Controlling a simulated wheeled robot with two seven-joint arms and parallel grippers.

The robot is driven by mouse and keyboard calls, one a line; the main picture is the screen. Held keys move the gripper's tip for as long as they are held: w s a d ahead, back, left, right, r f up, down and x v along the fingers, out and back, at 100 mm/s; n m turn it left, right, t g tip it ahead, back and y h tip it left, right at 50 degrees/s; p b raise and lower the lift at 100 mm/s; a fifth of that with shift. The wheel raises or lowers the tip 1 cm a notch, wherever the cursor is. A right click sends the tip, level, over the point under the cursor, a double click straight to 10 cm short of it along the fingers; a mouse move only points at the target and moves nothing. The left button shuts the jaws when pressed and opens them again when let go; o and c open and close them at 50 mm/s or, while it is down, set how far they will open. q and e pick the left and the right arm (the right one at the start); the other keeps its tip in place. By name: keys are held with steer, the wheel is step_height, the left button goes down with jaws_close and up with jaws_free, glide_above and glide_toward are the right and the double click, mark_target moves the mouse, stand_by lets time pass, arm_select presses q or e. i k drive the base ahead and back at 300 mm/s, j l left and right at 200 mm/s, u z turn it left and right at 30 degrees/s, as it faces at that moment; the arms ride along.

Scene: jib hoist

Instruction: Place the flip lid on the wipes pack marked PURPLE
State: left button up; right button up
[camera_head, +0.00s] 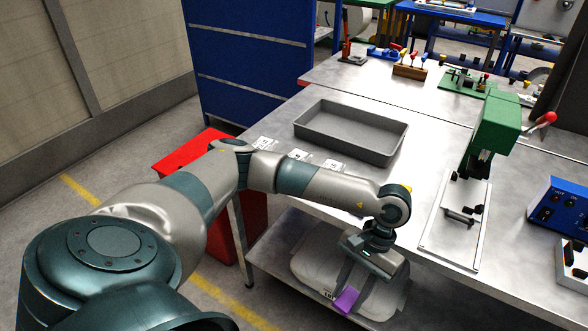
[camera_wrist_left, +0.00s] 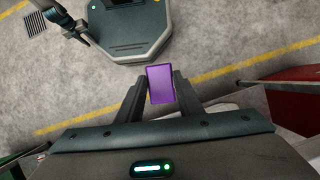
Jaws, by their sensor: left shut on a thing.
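A small flat purple piece, which I take to be the flip lid (camera_head: 346,300), is between the fingers of my left gripper (camera_head: 352,285). In the left wrist view the lid (camera_wrist_left: 160,84) shows as an upright rectangle between the two dark fingers of the left gripper (camera_wrist_left: 158,92). The gripper is shut on it and points down, in front of the table's near edge. Several small pale items with dark marks (camera_head: 299,155) lie along the table's left edge. I cannot read their marks or tell whether they are the wipes packs.
A grey tray (camera_head: 350,141) stands on the metal table behind my arm. A green press (camera_head: 490,130) with a red-knobbed lever is on the right, near a blue control box (camera_head: 560,208). A pale rounded shape (camera_head: 305,270) sits below the tabletop. A red bin (camera_head: 195,148) stands left of the table.

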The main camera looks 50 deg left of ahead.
mark_target(260, 146)
steer(key=j+z, duration=0.1)
steer(key=j, duration=0.4)
steer(key=k+j, duration=0.1)
steer(key=j, duration=0.4)
steer(key=j+z, duration=0.15)
steer(key=j, duration=0.35)
steer(key=k+j+z, duration=0.1)
steer(key=j, duration=0.4)
steer(key=k+j+z, duration=0.1)
steer(key=j, duration=0.35)
steer(key=k+j, duration=0.2)
steer(key=j, duration=0.3)
steer(key=k+j+z, duration=0.15)
steer(key=j, duration=0.3)
steer(key=k+j+z, duration=0.1)
steer(key=j, duration=0.4)
